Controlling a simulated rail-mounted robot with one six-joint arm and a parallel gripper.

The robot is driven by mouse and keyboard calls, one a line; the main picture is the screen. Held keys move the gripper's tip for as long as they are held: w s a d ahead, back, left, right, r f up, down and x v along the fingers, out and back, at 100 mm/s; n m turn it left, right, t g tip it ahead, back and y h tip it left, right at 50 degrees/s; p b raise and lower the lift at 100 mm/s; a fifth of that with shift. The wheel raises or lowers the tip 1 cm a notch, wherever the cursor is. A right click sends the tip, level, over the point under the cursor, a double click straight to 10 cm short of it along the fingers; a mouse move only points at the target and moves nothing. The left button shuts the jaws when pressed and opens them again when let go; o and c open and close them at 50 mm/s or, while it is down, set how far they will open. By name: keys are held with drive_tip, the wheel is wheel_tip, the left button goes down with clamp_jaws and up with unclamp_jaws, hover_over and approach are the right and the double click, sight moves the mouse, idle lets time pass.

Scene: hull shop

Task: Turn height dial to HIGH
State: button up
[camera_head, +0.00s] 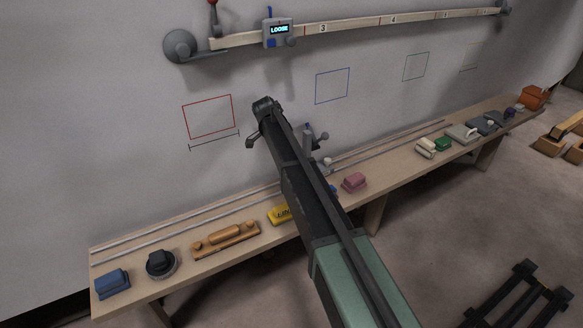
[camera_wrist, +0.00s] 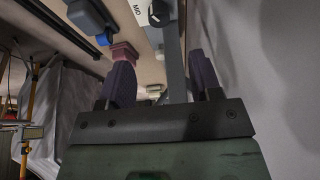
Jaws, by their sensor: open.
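The height dial (camera_wrist: 158,14) is a small dark knob on a pale plate at the top of the wrist view. The label MID is beside it. A grey upright post (camera_wrist: 175,65) runs down from that plate and shows between my fingers. My gripper (camera_wrist: 162,70) is open, with two dark purple fingers apart on either side of the post in the picture. I cannot tell whether the post is between the fingers or beyond them. The dial lies past the fingertips, apart from them. In the head view my arm hides the dial; the grey post (camera_head: 308,138) shows beside the arm.
A long bench (camera_head: 220,262) runs along the wall. It holds a pink block (camera_head: 354,182), a yellow block (camera_head: 280,214), a wooden plane (camera_head: 226,239), a dark round knob (camera_head: 160,263) and a blue block (camera_head: 112,283).

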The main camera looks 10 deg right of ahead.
drive_tip(key=b+x, duration=1)
drive_tip(key=x, duration=0.1)
drive_tip(key=shift+s+a, duration=0.1)
drive_tip(key=shift+a, duration=0.05)
drive_tip(key=shift+r, duration=0.1)
drive_tip(key=c, duration=0.9)
